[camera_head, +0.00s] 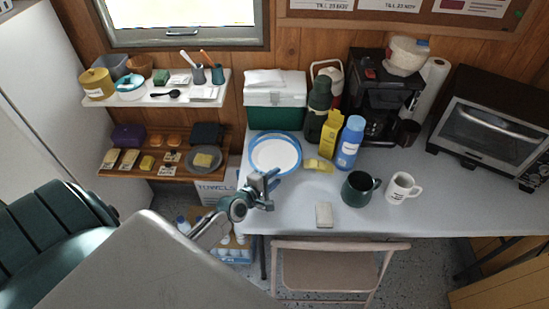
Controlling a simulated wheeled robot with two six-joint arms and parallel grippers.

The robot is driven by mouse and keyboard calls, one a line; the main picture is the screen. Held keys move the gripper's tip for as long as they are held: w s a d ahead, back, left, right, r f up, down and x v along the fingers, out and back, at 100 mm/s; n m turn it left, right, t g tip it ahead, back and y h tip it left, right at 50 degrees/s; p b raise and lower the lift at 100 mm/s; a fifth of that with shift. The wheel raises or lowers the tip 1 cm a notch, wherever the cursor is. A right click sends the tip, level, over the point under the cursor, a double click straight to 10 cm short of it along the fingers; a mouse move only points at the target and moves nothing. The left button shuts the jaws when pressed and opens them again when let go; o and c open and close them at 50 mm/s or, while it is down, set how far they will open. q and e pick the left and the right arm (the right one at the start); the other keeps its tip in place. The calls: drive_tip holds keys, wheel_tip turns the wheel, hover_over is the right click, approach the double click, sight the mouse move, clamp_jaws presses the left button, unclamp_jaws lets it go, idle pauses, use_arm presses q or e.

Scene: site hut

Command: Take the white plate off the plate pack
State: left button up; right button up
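A round white plate (274,154) lies at the left end of the table, inside a blue rim (252,146) that looks like the plate pack. I cannot tell how many plates are stacked there. My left gripper (268,184) is at the table's front left corner, just in front of the pack's near edge. It overlaps that edge in the picture, and I cannot tell whether it touches. The plate's white face is uncovered and nothing is seen held. The finger gap is too small to read clearly. My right gripper is out of view.
Behind the plate stands a green and white cooler (275,112). To its right are a yellow box (331,134), a blue bottle (350,143) and a yellow item (318,165). A green mug (358,190) and a white mug (402,188) stand farther right. A chair (335,262) is in front.

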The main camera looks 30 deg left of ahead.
sight(280, 174)
use_arm(q)
drive_tip(key=x, duration=0.3)
drive_tip(key=shift+w+f, duration=0.1)
drive_tip(key=shift+c, duration=0.6)
clamp_jaws()
